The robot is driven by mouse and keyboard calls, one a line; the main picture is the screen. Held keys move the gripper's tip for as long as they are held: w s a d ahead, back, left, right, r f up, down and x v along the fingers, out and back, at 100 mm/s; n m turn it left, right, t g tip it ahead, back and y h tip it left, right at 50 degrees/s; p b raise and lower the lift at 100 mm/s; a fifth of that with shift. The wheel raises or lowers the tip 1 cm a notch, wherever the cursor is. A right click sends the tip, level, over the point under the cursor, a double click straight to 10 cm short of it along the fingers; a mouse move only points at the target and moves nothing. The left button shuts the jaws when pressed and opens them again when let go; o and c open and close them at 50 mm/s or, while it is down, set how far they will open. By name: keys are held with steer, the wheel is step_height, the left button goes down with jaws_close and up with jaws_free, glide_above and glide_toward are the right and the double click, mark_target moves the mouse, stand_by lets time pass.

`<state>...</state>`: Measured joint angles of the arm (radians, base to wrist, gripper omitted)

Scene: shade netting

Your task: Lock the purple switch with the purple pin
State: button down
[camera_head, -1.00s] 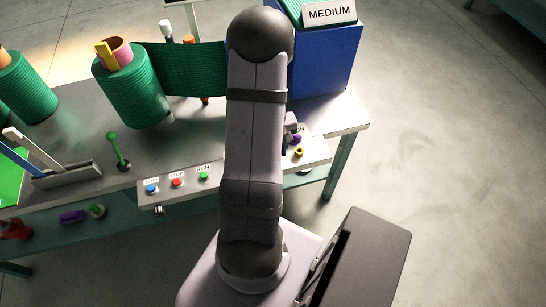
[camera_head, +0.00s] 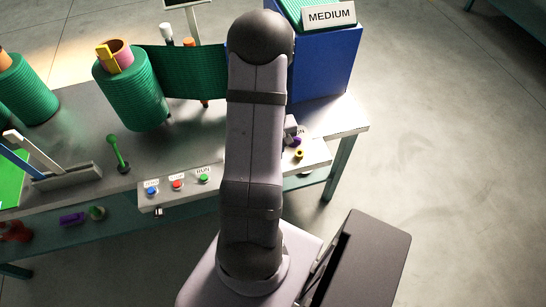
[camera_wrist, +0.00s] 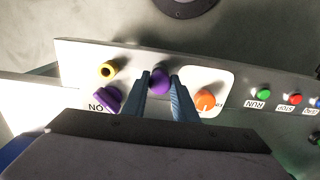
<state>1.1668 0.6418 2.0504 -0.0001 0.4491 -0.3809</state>
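The purple switch (camera_wrist: 107,99) sits on the pale control panel, beside its ON label, left of my gripper in the wrist view. In the head view a purple part (camera_head: 297,141) shows just right of my arm. A yellow ring (camera_wrist: 109,71) with a dark hole is on the panel near the switch. My gripper (camera_wrist: 159,82) has its two blue-grey fingers close on either side of a round purple head, which I take as the purple pin (camera_wrist: 159,79). The pin's shaft is hidden. The pin is apart from the yellow ring, to its right.
An orange knob (camera_wrist: 205,99) on a white plate is close right of my fingers. Green, red and blue buttons (camera_head: 177,184) are farther along the panel. A blue box (camera_head: 320,65) marked MEDIUM and green netting rolls (camera_head: 130,90) stand on the bench.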

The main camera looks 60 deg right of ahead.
steer(key=shift+r+p, duration=0.85)
stand_by(0.6)
steer(key=shift+r+p, duration=1.65)
steer(key=shift+r, duration=0.2)
steer(key=shift+r+p, duration=1.8)
steer(key=shift+r, duration=0.2)
steer(key=shift+s+d+f, duration=0.1)
steer(key=shift+d, duration=0.1)
steer(key=s+d+f+b, duration=0.2)
steer(key=s+d+b, duration=0.4)
steer(key=b, duration=0.4)
steer(key=shift+d, duration=0.45)
